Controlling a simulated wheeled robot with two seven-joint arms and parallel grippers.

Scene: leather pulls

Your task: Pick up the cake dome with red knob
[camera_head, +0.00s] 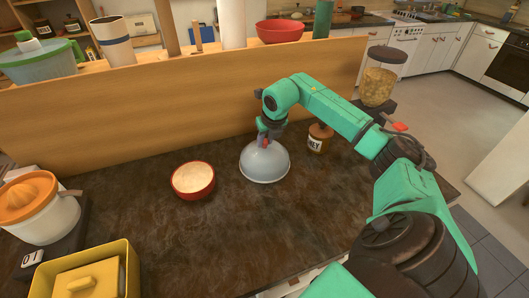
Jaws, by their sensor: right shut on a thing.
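My right gripper (265,139) comes down from above and is shut on the knob. I cannot tell whether the rim of the dome touches the counter. My left gripper is not in view.
A brown honey jar (319,138) is close on the right. A wooden panel (150,110) rises behind. An orange-topped juicer (38,207) and yellow container (88,275) stand at left. The front counter is clear.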

